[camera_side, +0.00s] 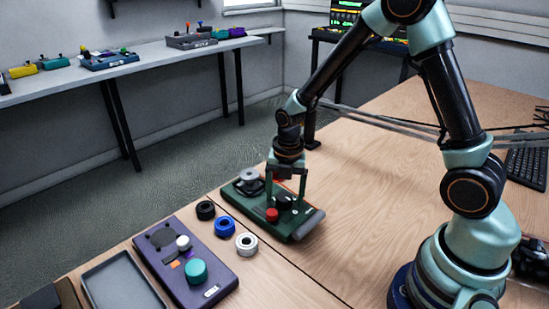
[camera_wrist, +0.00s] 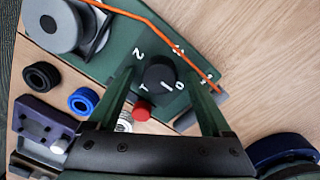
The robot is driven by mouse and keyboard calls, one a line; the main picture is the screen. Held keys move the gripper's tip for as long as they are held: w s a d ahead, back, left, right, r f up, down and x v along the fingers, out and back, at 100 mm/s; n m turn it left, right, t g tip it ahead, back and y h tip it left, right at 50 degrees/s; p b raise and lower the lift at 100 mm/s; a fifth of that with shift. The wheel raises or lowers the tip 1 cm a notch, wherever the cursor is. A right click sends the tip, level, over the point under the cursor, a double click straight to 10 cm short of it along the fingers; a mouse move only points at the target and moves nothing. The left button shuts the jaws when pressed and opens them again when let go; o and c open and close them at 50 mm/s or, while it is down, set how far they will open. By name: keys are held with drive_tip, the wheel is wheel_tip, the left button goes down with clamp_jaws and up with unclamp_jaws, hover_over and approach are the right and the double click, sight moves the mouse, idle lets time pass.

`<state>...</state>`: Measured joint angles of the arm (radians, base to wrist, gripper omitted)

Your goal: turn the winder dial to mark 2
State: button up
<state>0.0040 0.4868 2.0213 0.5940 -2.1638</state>
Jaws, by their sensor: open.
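The green winder box (camera_side: 254,213) lies on the wooden table; it also shows in the wrist view (camera_wrist: 118,50). Its black dial (camera_wrist: 160,74) has a short white line near its lower edge, on the side of the marks 1 and 0. Mark 2 (camera_wrist: 138,53) is printed at the dial's upper left. My gripper (camera_wrist: 162,76) is open, with one green finger on each side of the dial. I cannot tell whether the fingers touch it. In the side view my gripper (camera_side: 286,199) points down over the winder, and the fingers partly hide the dial.
A red button (camera_wrist: 142,110) and a grey reel (camera_wrist: 52,24) sit on the winder. An orange cable (camera_wrist: 150,20) crosses above the dial. Black, blue and white rings (camera_side: 225,226), a purple unit (camera_side: 219,262) and a grey tray (camera_side: 91,284) lie nearby. Table right of the winder is clear.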

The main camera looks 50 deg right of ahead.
clamp_jaws()
drive_tip(key=shift+m, duration=0.3)
